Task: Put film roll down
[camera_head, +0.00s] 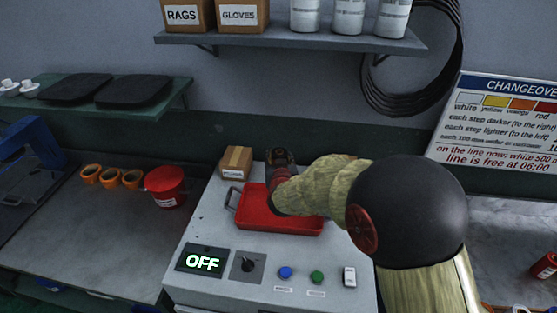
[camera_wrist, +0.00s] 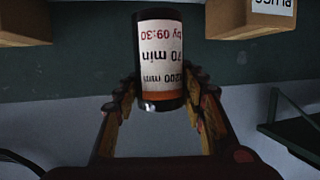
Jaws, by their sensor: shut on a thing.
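A dark film roll (camera_wrist: 160,90) with a white label and an orange band is between my gripper's fingers (camera_wrist: 163,98) in the wrist view. The label reads upside down there, with "by 09:30" and "70 min" on it. My gripper is shut on the roll. In the head view my gripper (camera_head: 282,175) is above the back of a red tray (camera_head: 280,226). The dark roll (camera_head: 280,157) shows only partly past my gripper. The tray sits on a grey machine top (camera_head: 206,222), and my arm hides its right side.
A small cardboard box (camera_head: 236,162) stands behind the tray's left side. The machine front has an OFF display (camera_head: 202,262), a knob (camera_head: 248,266) and buttons. A red tub (camera_head: 166,186) and orange rings (camera_head: 111,178) stand on the left bench. A shelf (camera_head: 290,41) hangs above.

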